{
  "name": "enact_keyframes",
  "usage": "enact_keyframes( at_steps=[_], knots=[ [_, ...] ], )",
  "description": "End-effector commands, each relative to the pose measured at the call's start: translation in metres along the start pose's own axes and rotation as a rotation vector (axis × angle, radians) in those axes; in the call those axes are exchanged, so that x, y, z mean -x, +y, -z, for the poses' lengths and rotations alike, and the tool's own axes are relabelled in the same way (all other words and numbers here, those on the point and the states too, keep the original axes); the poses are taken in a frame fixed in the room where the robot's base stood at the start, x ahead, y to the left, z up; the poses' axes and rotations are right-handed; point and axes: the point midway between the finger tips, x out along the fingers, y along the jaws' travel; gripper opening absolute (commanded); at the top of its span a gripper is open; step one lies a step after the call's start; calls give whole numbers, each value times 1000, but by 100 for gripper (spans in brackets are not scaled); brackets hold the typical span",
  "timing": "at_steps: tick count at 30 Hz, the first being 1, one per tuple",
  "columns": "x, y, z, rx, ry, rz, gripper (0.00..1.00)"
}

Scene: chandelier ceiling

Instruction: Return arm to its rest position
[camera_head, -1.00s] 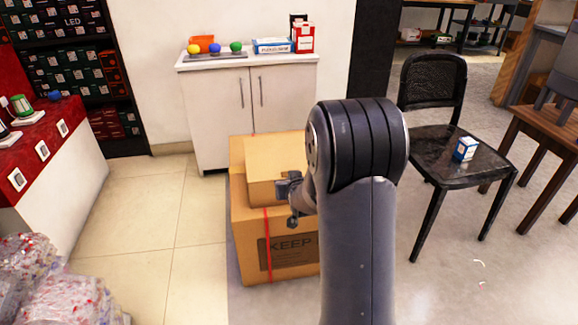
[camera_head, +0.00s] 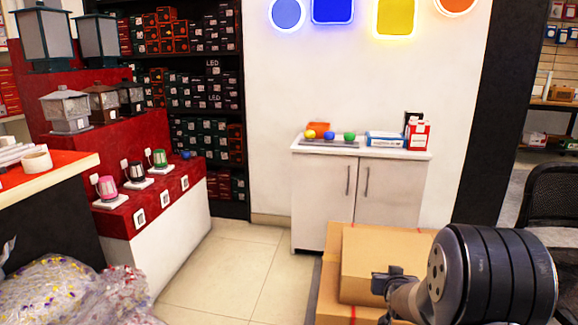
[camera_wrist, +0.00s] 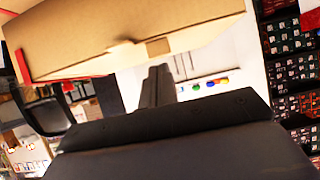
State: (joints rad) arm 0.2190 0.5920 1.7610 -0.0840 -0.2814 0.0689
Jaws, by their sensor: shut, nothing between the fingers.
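My arm (camera_head: 495,275) comes in at the lower right of the head view, bent at a thick dark joint. My gripper (camera_head: 384,284) is in front of the cardboard boxes (camera_head: 378,262); I cannot tell whether it touches them. In the wrist view the fingers (camera_wrist: 157,86) are together with nothing between them. A cardboard box (camera_wrist: 130,40) fills the top of that view, close to the fingers.
A white cabinet (camera_head: 345,205) with coloured balls and boxes on top stands behind the cardboard boxes. A black chair (camera_head: 555,200) is at the right edge. Bagged goods (camera_head: 75,292) lie at lower left. Tiled floor (camera_head: 225,270) between is clear.

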Motion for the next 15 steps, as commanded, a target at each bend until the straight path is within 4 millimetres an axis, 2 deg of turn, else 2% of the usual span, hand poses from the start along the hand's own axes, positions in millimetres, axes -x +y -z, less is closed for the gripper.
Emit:
enact_keyframes(
  at_steps=[9, 12, 15],
  knots=[
    [-22, 0, 52, 2, 3, 0, 0],
    [-30, 2, 33, 0, -3, -1, 0],
    [-35, 4, 24, 1, -3, -1, 0]
  ],
)
